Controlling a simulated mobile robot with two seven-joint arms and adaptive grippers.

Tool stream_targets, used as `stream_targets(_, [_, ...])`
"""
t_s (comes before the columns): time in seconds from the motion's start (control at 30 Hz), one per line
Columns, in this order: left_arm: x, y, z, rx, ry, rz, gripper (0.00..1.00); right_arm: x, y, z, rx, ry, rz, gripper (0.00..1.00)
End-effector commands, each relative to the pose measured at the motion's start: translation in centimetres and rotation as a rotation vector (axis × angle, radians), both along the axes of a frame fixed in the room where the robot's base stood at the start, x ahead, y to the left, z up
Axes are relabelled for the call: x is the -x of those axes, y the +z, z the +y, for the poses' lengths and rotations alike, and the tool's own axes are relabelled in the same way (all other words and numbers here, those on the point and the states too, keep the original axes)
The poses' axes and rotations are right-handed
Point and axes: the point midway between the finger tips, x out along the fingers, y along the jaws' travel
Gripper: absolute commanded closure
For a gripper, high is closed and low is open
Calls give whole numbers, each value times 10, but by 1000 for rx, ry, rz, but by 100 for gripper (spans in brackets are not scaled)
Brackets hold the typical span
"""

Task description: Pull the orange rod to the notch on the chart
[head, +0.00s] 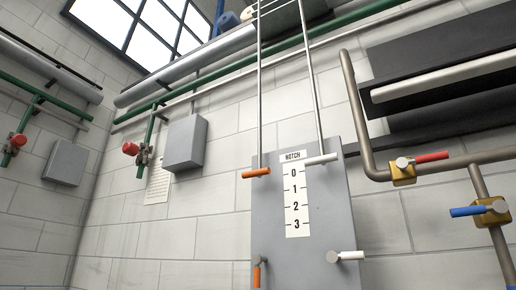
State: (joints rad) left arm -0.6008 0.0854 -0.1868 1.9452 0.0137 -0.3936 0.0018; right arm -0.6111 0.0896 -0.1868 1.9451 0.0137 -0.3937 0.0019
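The chart (297,222) is a white strip headed NOTCH, with marks 0, 1, 2 and 3 running downward on a grey panel (338,205). The orange-handled rod (260,110) hangs vertically at the chart's left. Its orange handle (256,173) is about level with the 0 mark. A second rod (309,85) with a white handle (321,159) hangs at the right, its handle near the chart's top. An orange peg (256,274) and a white peg (348,255) with grey round ends sit lower on the panel. Neither gripper is in view.
At right, brown pipes carry a red-lever valve (404,170) and a blue-lever valve (491,211). A grey box (185,143) and red-knobbed valves (131,148) are on the wall at left. The space before the panel looks clear.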

Motion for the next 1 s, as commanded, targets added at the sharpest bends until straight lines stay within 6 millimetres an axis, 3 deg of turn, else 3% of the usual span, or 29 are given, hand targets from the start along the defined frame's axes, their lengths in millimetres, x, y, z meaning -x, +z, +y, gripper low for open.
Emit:
stream_targets(0.5, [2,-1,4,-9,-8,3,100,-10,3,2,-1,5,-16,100])
stream_targets(1.0, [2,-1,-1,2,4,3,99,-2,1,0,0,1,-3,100])
